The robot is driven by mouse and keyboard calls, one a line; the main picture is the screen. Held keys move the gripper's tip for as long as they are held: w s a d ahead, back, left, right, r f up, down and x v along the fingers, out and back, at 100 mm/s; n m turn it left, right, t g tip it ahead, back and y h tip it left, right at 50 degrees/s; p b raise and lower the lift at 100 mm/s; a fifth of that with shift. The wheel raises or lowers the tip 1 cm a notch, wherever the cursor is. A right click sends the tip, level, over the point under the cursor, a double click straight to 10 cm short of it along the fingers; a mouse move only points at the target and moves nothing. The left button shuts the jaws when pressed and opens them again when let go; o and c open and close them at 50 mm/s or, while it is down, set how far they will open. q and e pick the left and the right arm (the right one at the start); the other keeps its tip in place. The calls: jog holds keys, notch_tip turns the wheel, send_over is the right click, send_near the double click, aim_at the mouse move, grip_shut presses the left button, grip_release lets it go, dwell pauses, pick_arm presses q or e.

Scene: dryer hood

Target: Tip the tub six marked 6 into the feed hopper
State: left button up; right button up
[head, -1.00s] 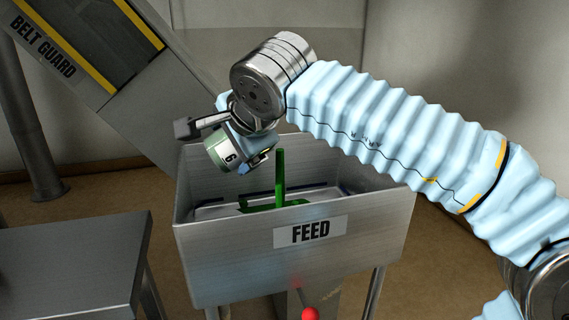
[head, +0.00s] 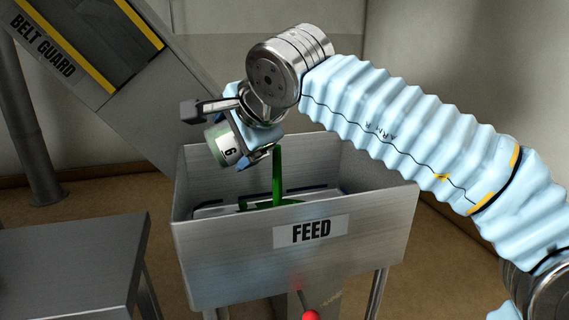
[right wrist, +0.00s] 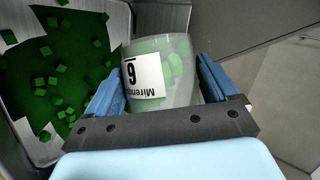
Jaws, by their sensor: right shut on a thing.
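Tub six (head: 227,146), a translucent tub with a white label reading 6, is held tilted above the left part of the feed hopper (head: 225,255). My right gripper (head: 240,135) is shut on it; in the right wrist view the tub (right wrist: 178,75) sits between the blue fingers (right wrist: 160,92), with green contents showing through its wall. A green stream (head: 277,172) drops from the tub's mouth into the hopper. Green material (right wrist: 60,75) with loose cubes lies on the hopper floor in the right wrist view. My left gripper is not in view.
A grey metal table (head: 70,262) stands at the left. A sloped chute marked BELT GUARD (head: 110,80) rises behind the hopper on the left. A red knob (head: 311,314) is below the hopper's front.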

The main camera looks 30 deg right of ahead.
jog(key=shift+r+b, duration=0.15)
jog(key=shift+b, duration=0.2)
jog(key=shift+s+d+r+m+t+y, duration=0.15)
jog(key=shift+d+r+m+y, duration=0.1)
jog(key=shift+d+y, duration=0.2)
jog(key=shift+s+d+r+m+t+y, duration=0.15)
jog(key=shift+d+r+m+y, duration=0.1)
jog(key=shift+d+y, duration=0.15)
dwell(0.6)
jog(key=shift+d+r+m+y, duration=0.35)
jog(key=shift+r+m+y, duration=0.1)
jog(key=shift+y, duration=0.1)
dwell(0.8)
jog(key=shift+s+d+r+m+t+y+b, duration=0.2)
jog(key=shift+d+r+m+t+y+b, duration=0.15)
jog(key=shift+d+r+m+t+y, duration=0.35)
dwell(1.6)
jog(key=shift+f, duration=0.15)
